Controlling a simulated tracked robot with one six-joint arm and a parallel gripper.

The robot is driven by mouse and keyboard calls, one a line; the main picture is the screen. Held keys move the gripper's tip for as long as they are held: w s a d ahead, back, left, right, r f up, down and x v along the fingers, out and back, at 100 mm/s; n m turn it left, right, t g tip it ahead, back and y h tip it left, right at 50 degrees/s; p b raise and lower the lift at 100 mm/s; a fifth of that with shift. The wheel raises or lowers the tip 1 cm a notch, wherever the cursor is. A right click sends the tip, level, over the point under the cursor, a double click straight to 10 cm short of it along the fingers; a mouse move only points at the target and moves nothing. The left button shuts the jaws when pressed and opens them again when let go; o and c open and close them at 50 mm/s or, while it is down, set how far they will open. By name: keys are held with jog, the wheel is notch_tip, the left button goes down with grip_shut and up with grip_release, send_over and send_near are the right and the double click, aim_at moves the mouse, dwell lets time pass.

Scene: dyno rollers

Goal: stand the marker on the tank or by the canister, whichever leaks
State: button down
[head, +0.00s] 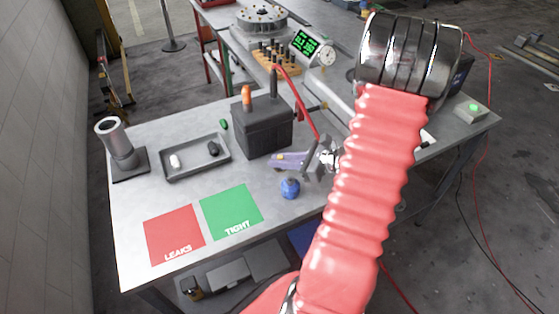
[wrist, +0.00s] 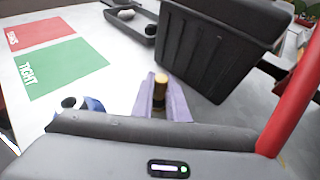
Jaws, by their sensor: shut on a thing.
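My gripper (head: 277,158) has purple fingers and is shut on a small dark piece with an orange-yellow top (wrist: 161,79); whether this is the marker I cannot tell for sure. It is just in front of a black box-shaped tank (head: 263,128), which fills the upper right of the wrist view (wrist: 208,50). The tank has an orange cap and a dark post on top. A grey metal cylinder on a base (head: 117,145), perhaps the canister, stands at the table's left. No leak shows clearly.
A red LEAKS mat (head: 174,232) and a green TIGHT mat (head: 231,212) lie at the front left. A grey tray (head: 190,172) holds a white and a dark piece. A small green thing (head: 224,125) lies near the tank.

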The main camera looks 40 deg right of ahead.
jog(key=c, duration=1.7)
grip_release()
jog(key=shift+f, duration=0.1)
jog(key=shift+c, duration=0.2)
jog(key=shift+s+d+r, duration=0.1)
jog(key=shift+s+r, duration=0.1)
jog(key=v, duration=1.1)
jog(key=shift+s+d, duration=0.15)
jog(key=shift+s, duration=0.15)
